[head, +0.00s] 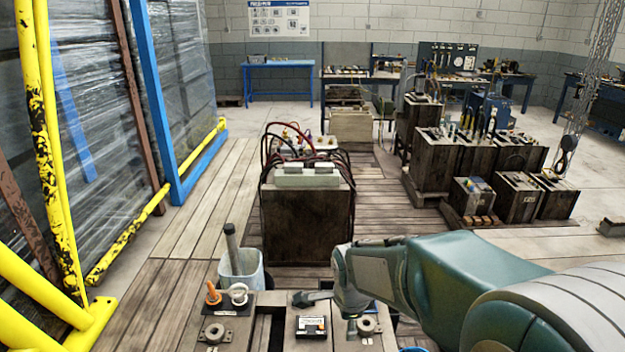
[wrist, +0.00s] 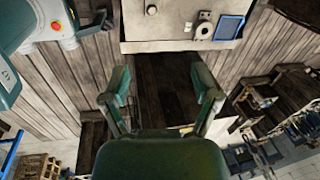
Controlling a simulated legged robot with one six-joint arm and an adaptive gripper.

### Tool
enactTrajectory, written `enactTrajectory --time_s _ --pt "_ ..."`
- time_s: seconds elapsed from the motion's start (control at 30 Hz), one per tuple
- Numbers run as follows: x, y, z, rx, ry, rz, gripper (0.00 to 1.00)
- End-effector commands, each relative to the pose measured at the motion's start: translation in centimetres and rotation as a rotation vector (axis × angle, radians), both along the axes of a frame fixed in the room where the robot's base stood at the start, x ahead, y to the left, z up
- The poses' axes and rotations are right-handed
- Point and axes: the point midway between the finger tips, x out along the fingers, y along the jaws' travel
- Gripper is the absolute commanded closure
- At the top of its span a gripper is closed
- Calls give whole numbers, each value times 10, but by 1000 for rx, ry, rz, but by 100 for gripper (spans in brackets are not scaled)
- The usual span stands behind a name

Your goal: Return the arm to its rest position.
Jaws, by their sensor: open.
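My arm (head: 440,275), teal with grey covers, reaches in from the lower right of the head view toward the bottom middle. My gripper (wrist: 162,88) shows in the wrist view with its two green fingers wide apart. Nothing is between the fingers; dark wooden boards show behind the gap.
A grey bucket (head: 241,272) and an orange-handled item (head: 212,294) are near the bottom. A dark crate (head: 306,222) with red hoses stands ahead. Yellow rails (head: 40,130) and a blue post (head: 150,95) bound the left. Several dark moulds (head: 437,158) stand right. Plank floor left of the crate is clear.

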Motion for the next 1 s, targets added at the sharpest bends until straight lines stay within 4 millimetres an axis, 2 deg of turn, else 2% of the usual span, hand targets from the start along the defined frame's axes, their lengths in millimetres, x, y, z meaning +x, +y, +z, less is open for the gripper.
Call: enactTrajectory --time_s 0.03,0.2,0.5,0.8,1.0 --pt "-6 -5 12 -8 -17 48 21" --pt "-26 -21 40 -47 -56 235 21" --pt "-68 -45 82 -141 -124 563 21" --pt "-114 -64 111 -262 -186 883 21" --pt "-146 -74 123 -359 -217 1095 21"
